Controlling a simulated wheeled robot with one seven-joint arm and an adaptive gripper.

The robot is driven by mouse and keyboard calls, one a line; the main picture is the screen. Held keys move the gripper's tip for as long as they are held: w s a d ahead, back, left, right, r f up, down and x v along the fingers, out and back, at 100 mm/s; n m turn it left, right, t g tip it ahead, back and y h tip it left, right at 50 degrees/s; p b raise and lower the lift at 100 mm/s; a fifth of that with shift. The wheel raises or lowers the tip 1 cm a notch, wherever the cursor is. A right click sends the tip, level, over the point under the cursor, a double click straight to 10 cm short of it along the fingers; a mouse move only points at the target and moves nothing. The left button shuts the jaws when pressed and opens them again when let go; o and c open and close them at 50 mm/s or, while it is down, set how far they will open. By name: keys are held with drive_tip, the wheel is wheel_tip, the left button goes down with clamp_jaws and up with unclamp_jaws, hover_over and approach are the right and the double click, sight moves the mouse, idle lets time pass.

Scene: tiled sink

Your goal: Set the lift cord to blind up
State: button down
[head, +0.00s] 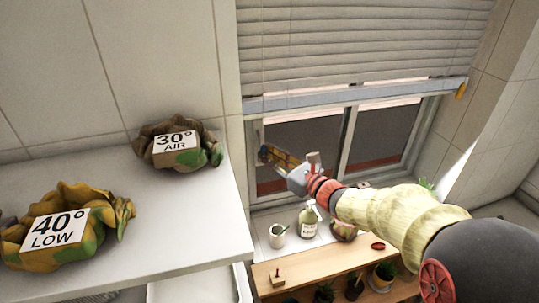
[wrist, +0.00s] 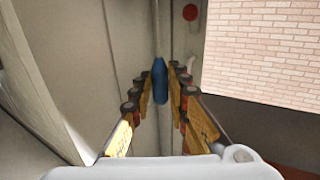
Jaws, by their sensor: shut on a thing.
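The pale slatted blind (head: 365,40) hangs over the upper part of the window, and its bottom rail (head: 350,97) sits above the open lower panes. My gripper (head: 268,155) is in front of the left side of the window frame, below the rail. In the wrist view its yellow-padded fingers (wrist: 163,85) are closed on a slim blue pull (wrist: 160,80), which looks like the end of the lift cord. A thin pale line seems to run up from it; the cord itself is hard to make out. In the head view the blue pull is hidden by the fingers.
A soap bottle (head: 308,220) and a white cup (head: 277,236) stand on the sill below my arm. A wooden shelf (head: 330,263) with potted plants is in front. A white counter (head: 190,225) with two labelled cloth bundles lies left. A brick wall (wrist: 265,50) shows outside.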

wheel_tip(320, 180, down, 11)
drive_tip(key=b, duration=0.8)
drive_tip(key=shift+r, duration=0.1)
drive_tip(key=c, duration=1.7)
unclamp_jaws()
drive_tip(key=shift+r, duration=0.15)
drive_tip(key=v, duration=1.2)
drive_tip(key=shift+c, duration=0.2)
